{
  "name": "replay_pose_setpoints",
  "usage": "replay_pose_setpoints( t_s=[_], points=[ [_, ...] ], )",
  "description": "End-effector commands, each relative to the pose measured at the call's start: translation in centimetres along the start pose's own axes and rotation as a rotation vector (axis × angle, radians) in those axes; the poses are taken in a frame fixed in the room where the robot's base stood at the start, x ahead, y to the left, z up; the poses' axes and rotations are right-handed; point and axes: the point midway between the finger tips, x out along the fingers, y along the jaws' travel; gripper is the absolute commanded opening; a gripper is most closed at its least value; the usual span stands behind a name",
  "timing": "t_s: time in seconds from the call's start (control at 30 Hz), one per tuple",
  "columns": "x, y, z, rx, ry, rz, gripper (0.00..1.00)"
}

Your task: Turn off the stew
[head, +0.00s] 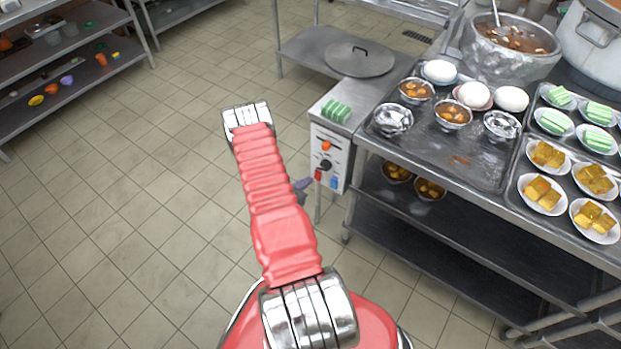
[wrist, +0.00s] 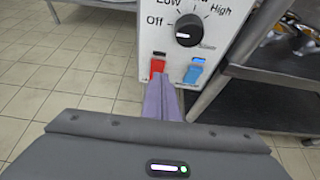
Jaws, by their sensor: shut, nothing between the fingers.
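A white control box (head: 330,155) stands at the left end of the steel counter. In the wrist view its panel has a black knob (wrist: 189,30) with Off, Low and High marks, a red switch (wrist: 158,66) at lower left and a blue switch (wrist: 194,71) at lower right. My gripper (wrist: 161,82) is shut and empty, its purple fingertips just below and partly over the red switch. I cannot tell whether they touch it. In the head view my gripper (head: 303,184) shows small beside the box, mostly behind my arm. A pot of stew (head: 510,45) stands at the back right.
The steel counter (head: 440,165) on the right holds bowls, eggs and plates of food. A shelf with a lid (head: 358,58) is behind the box. A dark shelf rack (head: 70,75) stands at far left. Tiled floor (head: 120,190) on the left is clear.

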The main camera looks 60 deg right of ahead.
Motion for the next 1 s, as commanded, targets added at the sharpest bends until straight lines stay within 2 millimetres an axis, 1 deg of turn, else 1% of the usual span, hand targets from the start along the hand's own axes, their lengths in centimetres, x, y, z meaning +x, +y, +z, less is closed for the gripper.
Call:
replay_pose_setpoints(
  t_s=[0.03,0.3,0.5,0.7,1.0],
  points=[
    [-0.9,0.2,0.4,0.000,-0.001,0.002,0.00],
    [-5.5,0.1,1.5,0.001,-0.002,0.002,0.00],
    [-8.1,0.1,2.0,0.001,-0.001,0.001,0.00],
    [-9.0,0.0,2.2,0.002,-0.001,-0.001,0.00],
    [-8.9,0.0,2.2,0.002,-0.001,-0.001,0.00]
  ],
)
